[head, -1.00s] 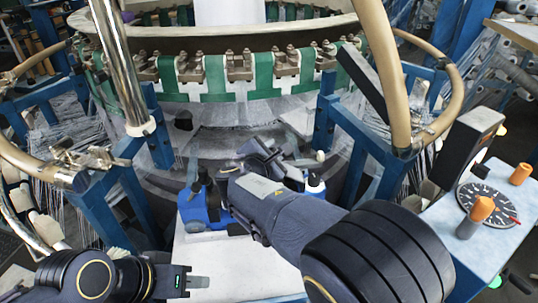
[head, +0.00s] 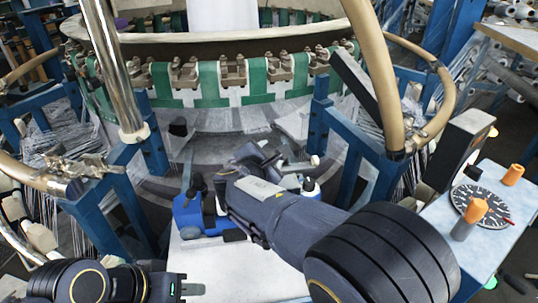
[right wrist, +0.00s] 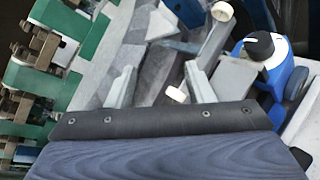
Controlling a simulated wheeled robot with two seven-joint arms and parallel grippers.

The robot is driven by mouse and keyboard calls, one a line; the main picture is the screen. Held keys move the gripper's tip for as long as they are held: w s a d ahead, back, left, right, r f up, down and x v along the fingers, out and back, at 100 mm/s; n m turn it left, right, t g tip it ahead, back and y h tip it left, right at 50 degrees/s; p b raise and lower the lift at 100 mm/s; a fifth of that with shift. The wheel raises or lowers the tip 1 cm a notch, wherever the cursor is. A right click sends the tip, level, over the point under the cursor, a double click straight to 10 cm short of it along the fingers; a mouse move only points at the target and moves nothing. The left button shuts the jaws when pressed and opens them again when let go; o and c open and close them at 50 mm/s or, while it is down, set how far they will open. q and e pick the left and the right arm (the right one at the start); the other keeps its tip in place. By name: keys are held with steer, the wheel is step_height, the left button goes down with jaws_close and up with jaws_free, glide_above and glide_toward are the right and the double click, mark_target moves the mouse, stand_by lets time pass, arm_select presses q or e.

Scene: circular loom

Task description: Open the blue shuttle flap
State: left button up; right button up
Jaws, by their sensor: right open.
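The blue shuttle (head: 187,220) sits at the middle of the loom's front, on a white surface. My right forearm covers much of it in the head view. In the right wrist view its blue body (right wrist: 297,85) with a black-topped knob is at the upper right. My right gripper (right wrist: 160,84) is open, its two pale fingers apart over grey parts and a small white roller tip (right wrist: 177,94). Nothing is clearly clamped. In the head view it (head: 250,158) is just beyond the shuttle. I cannot make out the flap's position. My left gripper (head: 190,289) is low at the left, away from the shuttle.
The loom ring with green straps (head: 208,82) curves behind. Blue posts (head: 318,130) and tan tubes (head: 372,60) stand close on both sides. A control box with a dial (head: 478,203) and orange knobs is at the right. The white surface (head: 215,262) in front is bare.

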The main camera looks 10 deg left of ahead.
steer(key=v, duration=0.7)
steer(key=shift+s, duration=0.4)
